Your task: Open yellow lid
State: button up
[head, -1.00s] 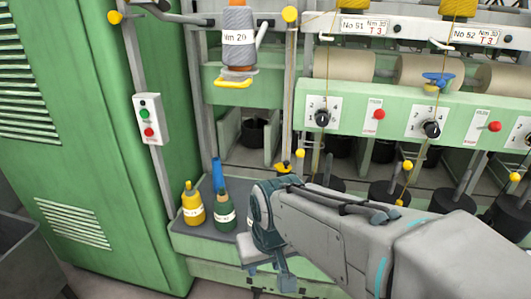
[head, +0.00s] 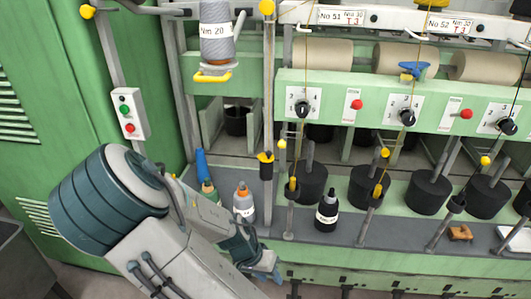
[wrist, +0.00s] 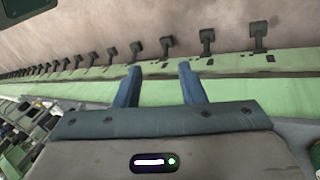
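In the head view a yellow piece (head: 213,77) juts out below the grey spool marked Nm 20 (head: 217,32). I cannot tell whether it is the lid of the task. The yellow bottle with a yellow top, seen earlier on the shelf, is not visible now; my arm covers that area. My gripper (head: 268,268) is low in front of the shelf edge, away from the yellow piece. In the wrist view its two blue fingers (wrist: 160,72) stand apart with nothing between them, facing the green machine's lower edge and the floor.
Several black weights on rods stand to the right. A green cabinet (head: 40,100) rises at left.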

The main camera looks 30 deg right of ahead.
jog(key=w+d+r+m+t+h, duration=0.1)
jog(key=w+d+r+t+h, duration=0.15)
jog(key=d+h, duration=0.2)
jog(key=t+h+p, duration=0.3)
jog(key=t+h, duration=0.3)
jog(key=t, duration=0.4)
send_near(267, 154)
jog(key=shift+m+g, duration=0.25)
jog(key=shift+m, duration=0.15)
jog(key=p+x, duration=0.2)
jog(key=x, duration=0.7)
jog(key=shift+w+d+r+p, duration=0.1)
jog(key=shift+r+p, duration=0.05)
jog(key=shift+p, duration=0.25)
grip_shut()
